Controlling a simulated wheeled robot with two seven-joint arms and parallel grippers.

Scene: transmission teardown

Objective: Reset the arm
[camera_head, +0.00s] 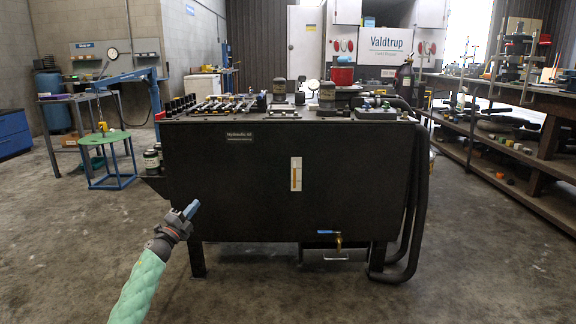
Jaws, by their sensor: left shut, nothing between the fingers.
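My left gripper (190,209) is in the head view at the lower left, at the end of my left arm with its pale green sleeve. Its blue fingertips are together with nothing between them. It is held in front of the lower left part of the black hydraulic oil tank (240,200); I cannot tell how wide the gap is. My right gripper is not in view.
The black tank on legs fills the middle, with valves and fittings (220,106) on top and a blue-handled tap (330,233) low on its front. A green stool (104,140) stands at left, a loaded shelf (500,147) at right. The concrete floor in front is clear.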

